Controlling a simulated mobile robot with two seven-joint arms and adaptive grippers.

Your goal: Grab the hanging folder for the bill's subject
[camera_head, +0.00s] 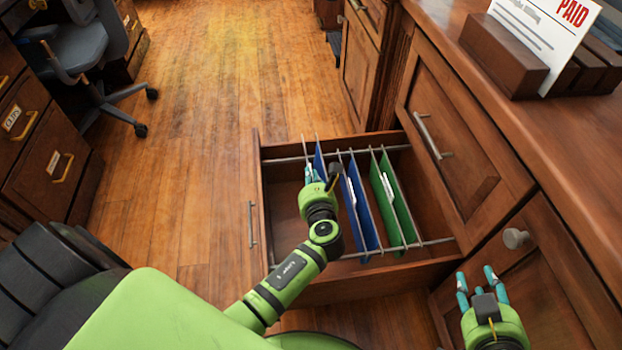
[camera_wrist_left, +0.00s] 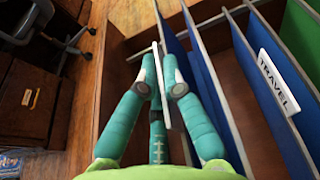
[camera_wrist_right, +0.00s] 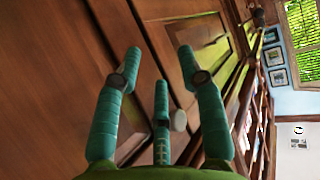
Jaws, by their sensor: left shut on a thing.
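The open drawer (camera_head: 380,140) holds blue hanging folders (camera_head: 363,215) and green hanging folders (camera_head: 405,208) on two metal rails. My left gripper (camera_head: 311,174) is over the drawer's left end, by the leftmost blue folder (camera_head: 319,160). A blue folder to the right carries a "TRAVEL" label (camera_wrist_left: 278,82). The bill (camera_head: 542,28), stamped PAID, stands at top right; its subject is unreadable. My right gripper (camera_head: 482,276) is open and empty.
The bill stands in a wooden holder (camera_head: 503,58) on the cabinet top (camera_head: 560,130). A desk chair (camera_head: 85,50) is at upper left. The floor (camera_head: 200,110) left of the drawer is clear.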

